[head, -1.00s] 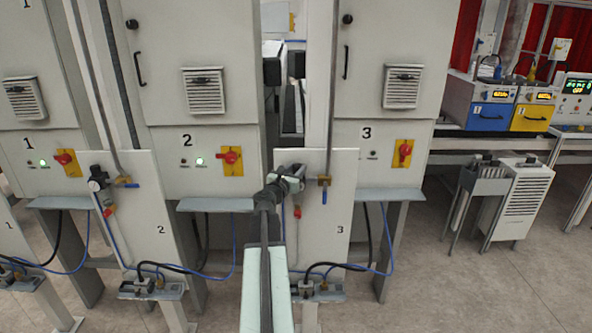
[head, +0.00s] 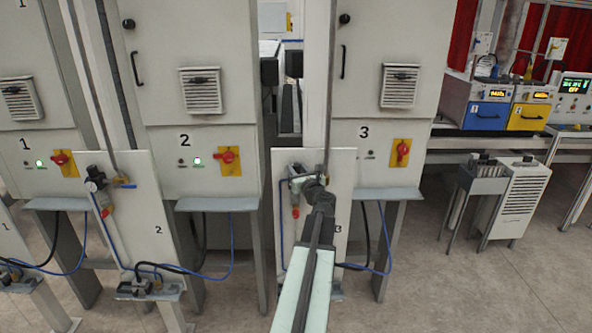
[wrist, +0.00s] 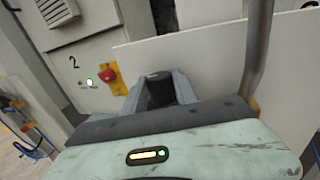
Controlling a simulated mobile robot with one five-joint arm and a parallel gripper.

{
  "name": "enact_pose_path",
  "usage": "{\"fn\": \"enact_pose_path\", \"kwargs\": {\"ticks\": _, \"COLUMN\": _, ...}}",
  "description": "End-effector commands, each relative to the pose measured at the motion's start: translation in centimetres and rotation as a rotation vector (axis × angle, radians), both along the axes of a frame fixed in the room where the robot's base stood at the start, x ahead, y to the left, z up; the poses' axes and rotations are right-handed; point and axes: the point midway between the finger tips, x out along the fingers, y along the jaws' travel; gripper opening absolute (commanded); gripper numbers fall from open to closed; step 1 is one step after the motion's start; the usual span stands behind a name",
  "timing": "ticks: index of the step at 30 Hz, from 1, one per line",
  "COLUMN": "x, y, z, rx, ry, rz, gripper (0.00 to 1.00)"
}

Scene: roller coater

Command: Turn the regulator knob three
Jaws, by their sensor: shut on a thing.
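The white panel marked 3 (head: 342,180) carries the third regulator, and a red part (head: 295,213) shows on its line below. My gripper (head: 303,181) is at this regulator, in front of the panel. In the wrist view my gripper (wrist: 158,88) has its grey fingers on both sides of the dark regulator knob three (wrist: 158,94) and is shut on it. In the head view the knob and the blue-handled valve beside it are mostly hidden behind my gripper and wrist.
The panel marked 2 (head: 140,235) stands to the left with its own regulator (head: 96,180). Cabinet 3 has a red switch (head: 403,150) on a yellow plate. A pipe (wrist: 258,55) rises close to the right of my gripper.

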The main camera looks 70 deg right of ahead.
Motion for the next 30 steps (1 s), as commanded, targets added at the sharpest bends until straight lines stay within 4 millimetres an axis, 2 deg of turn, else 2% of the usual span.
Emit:
{"fn": "enact_pose_path", "kwargs": {"ticks": 12, "x": -0.14, "y": -0.31, "z": -0.02, "rx": 0.0, "ry": 0.001, "rz": 0.192, "gripper": 0.0}}
{"fn": "enact_pose_path", "kwargs": {"ticks": 29, "x": -0.07, "y": -0.21, "z": 0.02, "rx": -0.001, "ry": 0.001, "rz": 0.221, "gripper": 0.0}}
{"fn": "enact_pose_path", "kwargs": {"ticks": 30, "x": -0.06, "y": -0.21, "z": 0.02, "rx": -0.001, "ry": 0.001, "rz": 0.221, "gripper": 0.42}}
